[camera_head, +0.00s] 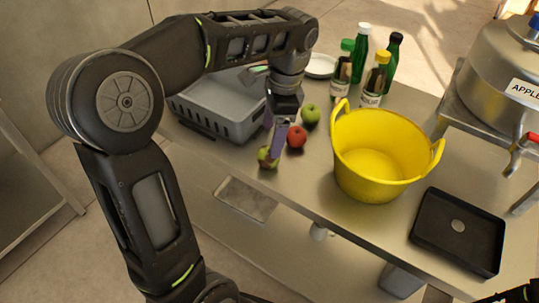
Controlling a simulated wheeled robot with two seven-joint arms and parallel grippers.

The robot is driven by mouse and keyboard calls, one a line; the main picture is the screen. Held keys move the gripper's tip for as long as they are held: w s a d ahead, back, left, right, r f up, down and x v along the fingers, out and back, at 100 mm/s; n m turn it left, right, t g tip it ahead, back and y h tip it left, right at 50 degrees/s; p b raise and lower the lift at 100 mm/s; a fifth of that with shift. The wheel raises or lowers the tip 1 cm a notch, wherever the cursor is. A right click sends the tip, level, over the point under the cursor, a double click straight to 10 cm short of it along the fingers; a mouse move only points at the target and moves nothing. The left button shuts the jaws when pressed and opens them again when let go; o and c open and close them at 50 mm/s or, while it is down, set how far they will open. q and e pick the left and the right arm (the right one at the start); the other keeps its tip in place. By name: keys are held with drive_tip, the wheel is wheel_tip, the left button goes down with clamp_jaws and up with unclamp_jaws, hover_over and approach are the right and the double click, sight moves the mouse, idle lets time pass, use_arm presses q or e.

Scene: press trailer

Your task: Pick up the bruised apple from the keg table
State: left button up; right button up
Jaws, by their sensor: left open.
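My left gripper (271,148) points down over the near edge of the metal table (304,180). It is open, with its fingers at a small yellow-green apple (268,160) that has a darker patch. The fingers partly hide this apple, and I cannot tell if they touch it. A red apple (297,136) sits just right of the fingers. A plain green apple (311,114) lies behind the red one. My right gripper does not show clearly; only a dark bit of my arm is at the bottom right corner.
A grey crate (222,126) stands left of the gripper. A yellow tub (376,180) stands to the right, a black tray (457,236) beyond it. Several bottles (343,72) and a white plate (321,66) are behind. A steel keg (490,75) stands on a raised stand at right.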

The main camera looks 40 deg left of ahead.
sight(268, 158)
use_arm(q)
wheel_tip(268, 158, down, 2)
drive_tip(key=shift+s+a+f, duration=0.1)
drive_tip(key=shift+a+f, duration=0.05)
drive_tip(key=shift+f, duration=0.05)
drive_tip(key=shift+f, duration=0.15)
drive_tip(key=f, duration=0.5)
drive_tip(key=shift+s+a, duration=0.25)
drive_tip(key=shift+a, duration=0.05)
drive_tip(key=shift+c, duration=0.2)
drive_tip(key=c, duration=1.4)
